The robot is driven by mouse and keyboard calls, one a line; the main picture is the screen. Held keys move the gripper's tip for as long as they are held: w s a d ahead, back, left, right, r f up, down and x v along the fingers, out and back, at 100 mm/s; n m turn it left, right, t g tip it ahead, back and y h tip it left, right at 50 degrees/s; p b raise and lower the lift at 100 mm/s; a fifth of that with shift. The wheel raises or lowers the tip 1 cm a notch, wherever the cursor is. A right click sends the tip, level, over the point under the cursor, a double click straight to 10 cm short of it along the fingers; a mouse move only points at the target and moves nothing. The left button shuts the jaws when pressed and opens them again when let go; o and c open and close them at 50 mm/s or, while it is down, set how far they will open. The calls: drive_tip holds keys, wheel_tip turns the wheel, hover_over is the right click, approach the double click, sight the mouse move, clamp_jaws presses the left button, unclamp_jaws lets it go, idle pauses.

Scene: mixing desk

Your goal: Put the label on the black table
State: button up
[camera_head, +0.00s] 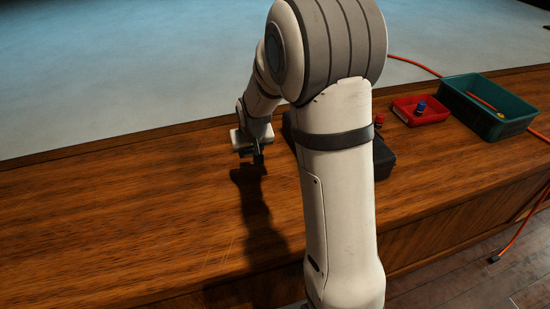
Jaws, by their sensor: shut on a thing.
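My gripper (258,158) points down just above the wooden desk (110,205), left of the middle of the picture. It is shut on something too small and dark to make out. I cannot pick out a label anywhere in view. A black, low, box-like thing (382,160) stands on the desk to the right of my gripper, mostly hidden behind my arm. I cannot tell if it is the black table.
A red knob-like item (379,120) shows beside my arm. The left of the desk is clear.

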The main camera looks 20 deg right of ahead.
sight(252, 172)
wheel_tip(252, 172, down, 7)
drive_tip(key=shift+f, duration=0.15)
idle(0.4)
drive_tip(key=shift+f, duration=0.2)
drive_tip(key=o, duration=1)
drive_tip(key=shift+r, duration=0.15)
